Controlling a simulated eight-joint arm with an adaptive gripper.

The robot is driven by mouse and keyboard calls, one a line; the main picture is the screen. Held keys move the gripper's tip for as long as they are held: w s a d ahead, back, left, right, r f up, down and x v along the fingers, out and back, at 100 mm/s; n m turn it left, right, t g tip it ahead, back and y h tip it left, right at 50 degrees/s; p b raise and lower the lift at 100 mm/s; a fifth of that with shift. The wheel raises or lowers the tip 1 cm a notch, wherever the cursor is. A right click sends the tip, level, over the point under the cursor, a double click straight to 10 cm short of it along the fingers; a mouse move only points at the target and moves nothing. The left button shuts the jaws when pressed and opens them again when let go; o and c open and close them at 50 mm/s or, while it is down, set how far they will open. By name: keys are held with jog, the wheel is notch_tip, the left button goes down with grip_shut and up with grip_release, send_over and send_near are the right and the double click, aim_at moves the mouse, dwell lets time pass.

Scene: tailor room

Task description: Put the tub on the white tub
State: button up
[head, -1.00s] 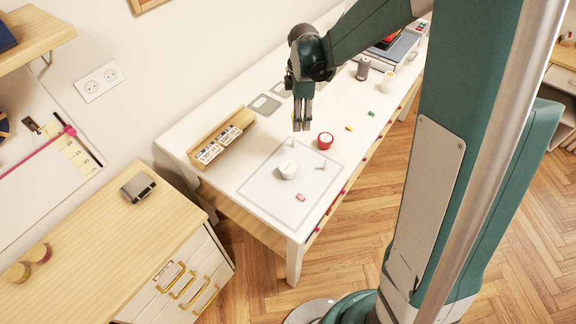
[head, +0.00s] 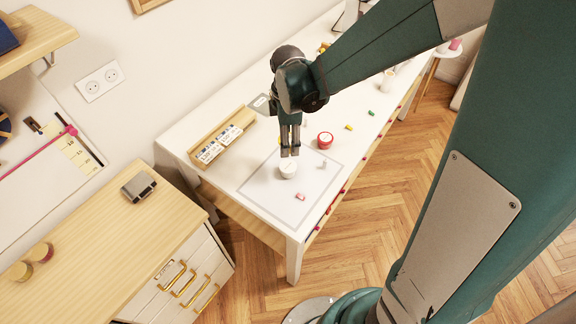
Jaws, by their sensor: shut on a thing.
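The white tub (head: 287,172) stands on the outlined sheet on the table. My gripper (head: 290,156) points down at its far upper edge, with the fingers shut on it. The fingertips hide part of the tub's top, so the exact contact is hard to see. A red tub (head: 325,140) with a pale top stands upright to the right and a little farther back, apart from my gripper.
The pale outlined sheet (head: 262,190) also bears a small pink block (head: 300,197) and a small whitish peg (head: 322,163). A wooden rack (head: 222,143) with labelled boxes stands to the left. Yellow (head: 348,127) and green (head: 371,113) bits lie farther right.

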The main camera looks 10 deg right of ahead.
send_over(288, 166)
jog(key=shift+f, duration=2.95)
jog(key=shift+f, duration=0.1)
jog(key=shift+f, duration=1.95)
jog(key=shift+f, duration=0.2)
jog(key=o, duration=0.9)
jog(key=shift+r, duration=0.25)
jog(key=shift+r, duration=5.95)
